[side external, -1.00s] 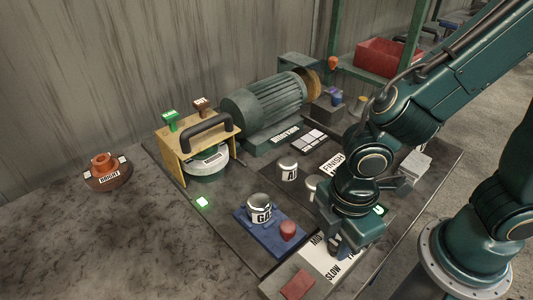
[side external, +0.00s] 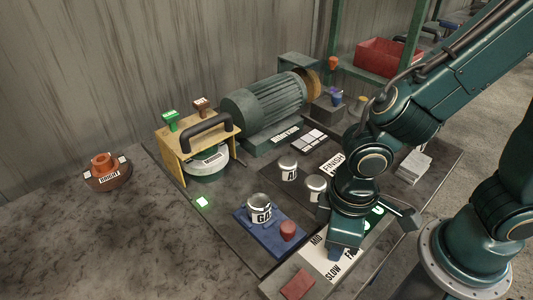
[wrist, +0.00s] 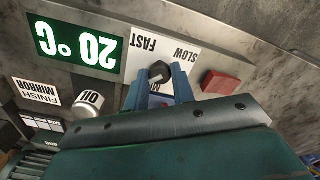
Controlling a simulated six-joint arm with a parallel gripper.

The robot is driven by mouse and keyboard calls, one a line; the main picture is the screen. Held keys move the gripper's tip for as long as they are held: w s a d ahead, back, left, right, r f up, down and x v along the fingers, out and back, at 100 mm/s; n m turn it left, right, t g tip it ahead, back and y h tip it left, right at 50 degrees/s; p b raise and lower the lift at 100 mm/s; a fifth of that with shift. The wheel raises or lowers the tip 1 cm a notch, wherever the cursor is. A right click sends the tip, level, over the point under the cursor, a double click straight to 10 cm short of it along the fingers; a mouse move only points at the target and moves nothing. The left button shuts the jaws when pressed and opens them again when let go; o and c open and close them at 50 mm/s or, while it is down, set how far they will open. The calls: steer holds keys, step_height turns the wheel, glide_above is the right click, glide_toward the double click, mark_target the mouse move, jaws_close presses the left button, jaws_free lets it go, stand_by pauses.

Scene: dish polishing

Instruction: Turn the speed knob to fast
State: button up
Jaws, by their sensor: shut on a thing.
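The speed knob (wrist: 159,70) is a small dark knob on a white dial plate (wrist: 188,40) marked SLOW and FAST, upside down in the wrist view. My gripper (wrist: 158,78) has its two blue fingers on either side of the knob, shut on it. In the side view the plate (side external: 317,262) shows MID, SLOW and part of FAST. My gripper (side external: 336,252) is down over it and hides the knob there. I cannot tell which mark the knob points to.
A red block (side external: 298,285) lies beside the plate. A green 20°C display (wrist: 75,42) is on the other side. The OIL cup (side external: 316,187) and a blue tray (side external: 265,243) with a labelled jar stand near my gripper. The motor (side external: 265,103) is farther back.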

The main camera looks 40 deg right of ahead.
steer(key=shift+m, duration=1.5)
steer(key=o, duration=1)
steer(key=shift+r, duration=0.15)
step_height(320, 180, up, 14)
steer(key=shift+f, duration=0.25)
